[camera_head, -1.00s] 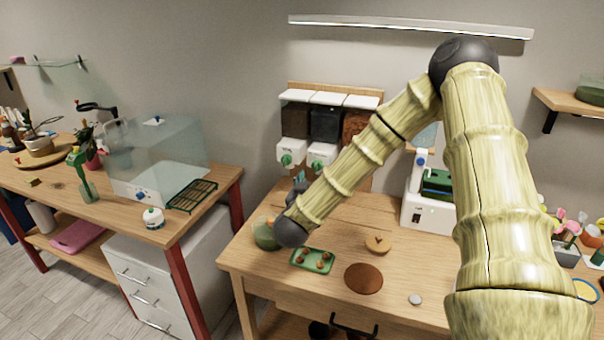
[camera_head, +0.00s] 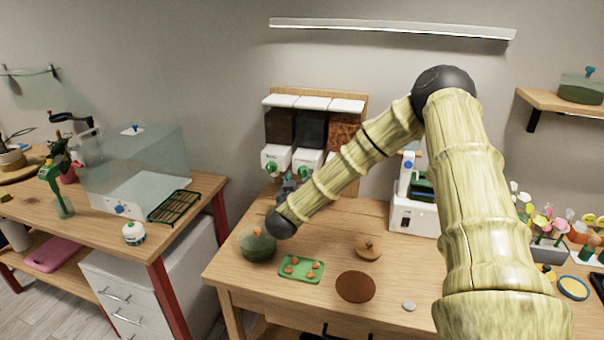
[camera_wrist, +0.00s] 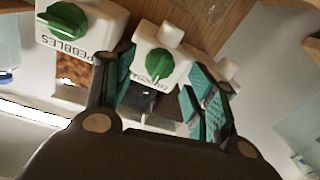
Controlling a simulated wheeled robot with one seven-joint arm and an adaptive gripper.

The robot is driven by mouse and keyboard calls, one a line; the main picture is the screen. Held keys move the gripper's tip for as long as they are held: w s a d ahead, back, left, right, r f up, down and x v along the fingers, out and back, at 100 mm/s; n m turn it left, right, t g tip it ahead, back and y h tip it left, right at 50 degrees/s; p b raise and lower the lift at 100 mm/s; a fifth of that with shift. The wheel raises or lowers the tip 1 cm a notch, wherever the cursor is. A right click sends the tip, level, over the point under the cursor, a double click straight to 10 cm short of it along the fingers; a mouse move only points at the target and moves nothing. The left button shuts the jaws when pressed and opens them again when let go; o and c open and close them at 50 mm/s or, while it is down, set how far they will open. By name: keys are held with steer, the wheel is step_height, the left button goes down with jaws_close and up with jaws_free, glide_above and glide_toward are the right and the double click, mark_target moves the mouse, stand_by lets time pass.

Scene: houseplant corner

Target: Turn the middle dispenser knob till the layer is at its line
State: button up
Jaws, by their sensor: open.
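The dispenser unit (camera_head: 312,105) hangs on the back wall with three bins. The middle green knob (camera_head: 303,172) sits on a white housing and shows in the wrist view (camera_wrist: 159,64), its label upside down and hard to read. My gripper (camera_wrist: 160,92) is open, its teal finger pads on either side of the middle housing, below the knob in the picture. No contact is visible. In the head view my gripper (camera_head: 288,186) is small, just below the knobs. I cannot make out the layer or its line.
Another green knob (camera_wrist: 67,20), labelled PEBBLES, is at left in the wrist view; a third housing is partly behind my right finger.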

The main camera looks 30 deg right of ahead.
mark_target(303, 172)
steer(key=shift+x, duration=1.35)
steer(key=c, duration=1)
steer(key=shift+c, duration=0.2)
